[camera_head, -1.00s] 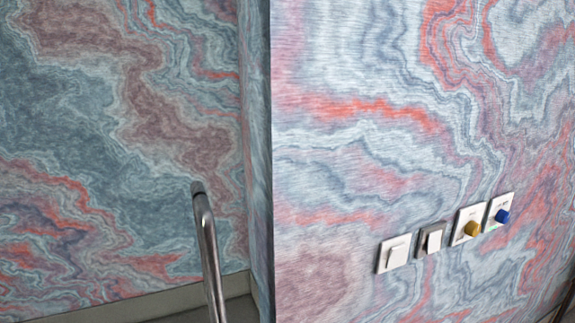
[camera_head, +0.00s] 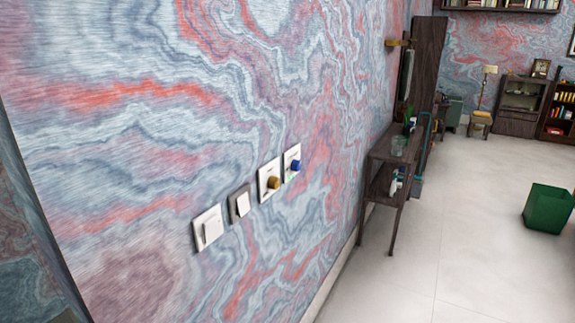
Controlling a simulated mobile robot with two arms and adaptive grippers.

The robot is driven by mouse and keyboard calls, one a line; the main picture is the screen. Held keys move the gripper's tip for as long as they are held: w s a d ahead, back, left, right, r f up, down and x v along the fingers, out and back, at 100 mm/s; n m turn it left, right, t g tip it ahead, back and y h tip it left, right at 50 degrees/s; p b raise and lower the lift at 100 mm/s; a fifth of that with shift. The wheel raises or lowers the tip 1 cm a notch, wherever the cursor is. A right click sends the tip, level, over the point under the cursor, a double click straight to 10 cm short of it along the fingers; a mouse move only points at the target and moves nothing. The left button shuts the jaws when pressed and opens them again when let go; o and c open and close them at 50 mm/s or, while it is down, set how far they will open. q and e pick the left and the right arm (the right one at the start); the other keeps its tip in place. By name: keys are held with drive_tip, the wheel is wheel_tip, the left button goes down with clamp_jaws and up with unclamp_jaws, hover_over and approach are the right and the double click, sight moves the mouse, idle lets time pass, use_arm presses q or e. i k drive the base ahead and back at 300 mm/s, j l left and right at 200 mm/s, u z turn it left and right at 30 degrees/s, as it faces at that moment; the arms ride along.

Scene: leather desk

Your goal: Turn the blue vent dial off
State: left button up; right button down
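The blue vent dial (camera_head: 296,165) is a small round blue knob on a white wall plate (camera_head: 290,154). It is the rightmost of a row of fittings on the marbled wall. A yellow-brown dial (camera_head: 273,182) on its own white plate sits just left of it. The blue dial's pointing direction is too small to read. Neither of my grippers shows in this view.
A white switch (camera_head: 208,228) and a grey-framed switch (camera_head: 240,204) sit left of the dials. A dark wooden console table (camera_head: 384,156) stands along the wall farther right. A green bin (camera_head: 548,208) stands on the open pale floor (camera_head: 460,220).

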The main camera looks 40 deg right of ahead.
sight(296, 165)
drive_tip(key=l+z, duration=0.1)
drive_tip(key=z, duration=1.15)
drive_tip(key=k+l, duration=0.05)
